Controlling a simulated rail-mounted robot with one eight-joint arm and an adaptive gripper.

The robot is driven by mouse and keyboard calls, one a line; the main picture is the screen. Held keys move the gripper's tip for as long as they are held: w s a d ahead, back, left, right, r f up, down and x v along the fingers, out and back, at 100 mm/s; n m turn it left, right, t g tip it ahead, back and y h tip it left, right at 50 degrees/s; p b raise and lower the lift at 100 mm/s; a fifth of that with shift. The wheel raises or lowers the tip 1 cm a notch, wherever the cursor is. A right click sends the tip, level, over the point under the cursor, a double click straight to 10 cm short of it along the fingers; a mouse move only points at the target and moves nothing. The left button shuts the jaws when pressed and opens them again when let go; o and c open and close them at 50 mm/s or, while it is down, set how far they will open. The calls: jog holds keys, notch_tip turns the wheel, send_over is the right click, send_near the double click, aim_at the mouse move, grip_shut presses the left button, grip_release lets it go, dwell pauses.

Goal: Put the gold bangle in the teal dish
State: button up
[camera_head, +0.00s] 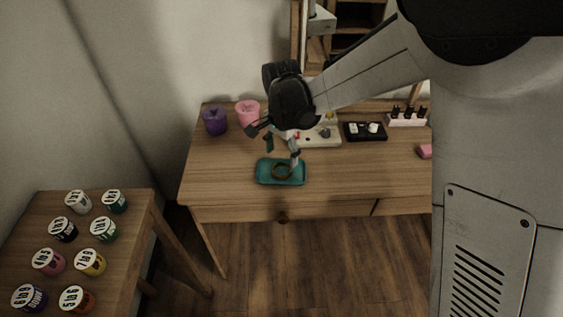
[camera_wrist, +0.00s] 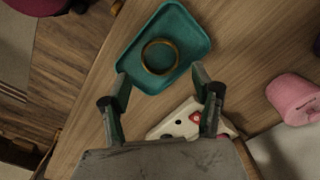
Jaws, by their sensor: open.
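The gold bangle (camera_wrist: 146,66) lies flat inside the teal dish (camera_wrist: 196,30), near the middle of its floor. In the head view the teal dish (camera_head: 263,180) is near the front edge of the desk, and the bangle (camera_head: 276,177) shows as a dark gold ring in it. My gripper (camera_wrist: 165,82) is open and empty, its two fingers spread apart at the near side of the dish in the wrist view. In the head view my gripper (camera_head: 282,146) hangs over the back side of the dish. I cannot tell its exact height.
A purple cup (camera_head: 215,122) and a pink cup (camera_head: 248,112) stand at the desk's back left. A pale board (camera_head: 322,138), a black tray (camera_head: 352,137) and a pale rack (camera_head: 407,120) stand behind and right. Several labelled jars stand on a side table (camera_head: 124,250).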

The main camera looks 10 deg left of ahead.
notch_tip(320, 180, up, 6)
dwell(0.4)
jog(key=s+d+r+n+t+y, duration=0.1)
jog(key=s+d+r+t, duration=0.15)
jog(key=d+r, duration=0.55)
jog(key=s+d+r+n+t, duration=0.1)
jog(key=s+d+r, duration=0.3)
jog(key=d, duration=0.8)
jog(key=s+d+n+t+h, duration=0.1)
jog(key=s+d+n+t, duration=0.2)
jog(key=s+d, duration=1)
jog(key=shift+d+t, duration=0.35)
jog(key=shift+d, duration=0.45)
